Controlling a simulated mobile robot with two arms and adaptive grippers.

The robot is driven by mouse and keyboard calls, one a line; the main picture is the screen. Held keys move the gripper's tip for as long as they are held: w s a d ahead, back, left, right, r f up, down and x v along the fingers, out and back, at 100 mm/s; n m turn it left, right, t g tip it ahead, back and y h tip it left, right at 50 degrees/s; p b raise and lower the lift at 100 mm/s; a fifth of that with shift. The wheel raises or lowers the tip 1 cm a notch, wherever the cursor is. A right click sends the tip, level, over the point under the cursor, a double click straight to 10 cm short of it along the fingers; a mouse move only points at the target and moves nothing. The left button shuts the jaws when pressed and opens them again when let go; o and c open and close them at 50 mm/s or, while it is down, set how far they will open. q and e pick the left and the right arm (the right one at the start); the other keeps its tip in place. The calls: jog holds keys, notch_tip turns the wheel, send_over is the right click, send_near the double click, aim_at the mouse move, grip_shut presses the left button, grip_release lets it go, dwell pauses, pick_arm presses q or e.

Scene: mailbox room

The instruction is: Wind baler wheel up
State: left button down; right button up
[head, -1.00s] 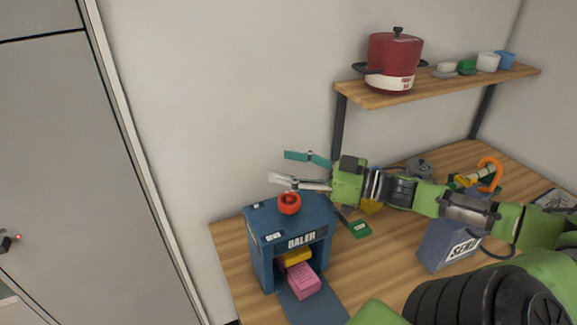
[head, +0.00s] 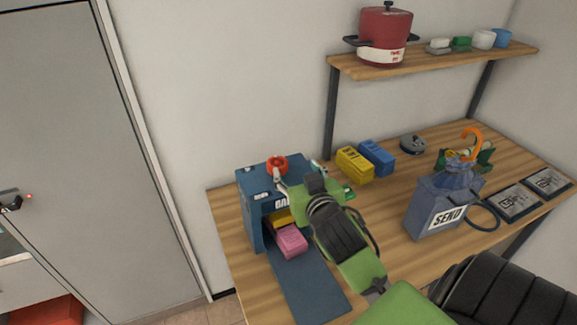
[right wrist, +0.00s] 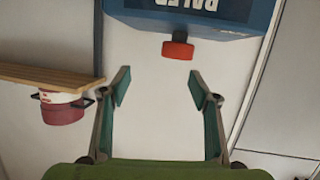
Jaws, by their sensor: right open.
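The blue baler (head: 254,220) stands at the left end of the wooden table, with its red wheel (head: 277,163) on top. A pink block (head: 291,241) and a yellow block (head: 281,217) sit in its front opening. My right gripper (head: 299,172) is open and empty, over the baler's top right part, its fingers beside the wheel. In the right wrist view, which shows the scene upside down, the wheel (right wrist: 178,50) lies beyond the open fingertips (right wrist: 158,87), apart from them. The gripper hides part of the baler's label and front. My left gripper is not in view.
Yellow (head: 354,165) and blue (head: 377,157) blocks lie behind on the table. A grey SEND container (head: 441,208) stands to the right, near two dark framed plates (head: 514,202). A shelf (head: 440,63) with a red pot (head: 383,40) hangs above.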

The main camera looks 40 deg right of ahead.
aim_at(278, 163)
jog(key=s+a+r+g, duration=0.1)
jog(key=s+a+r, duration=0.1)
jog(key=s+a, duration=0.15)
jog(key=shift+m, duration=0.4)
jog(key=x, duration=0.4)
jog(key=b+x, duration=0.1)
jog(key=x, duration=0.3)
jog(key=a+x, duration=0.1)
jog(key=x, duration=0.4)
jog(key=shift+w+a+b, duration=0.1)
jog(key=shift+w+b, duration=0.2)
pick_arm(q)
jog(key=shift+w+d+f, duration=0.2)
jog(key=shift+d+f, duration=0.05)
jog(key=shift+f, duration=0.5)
pick_arm(e)
jog(key=shift+w+f, duration=0.3)
jog(key=shift+w, duration=0.15)
jog(key=c, duration=1.1)
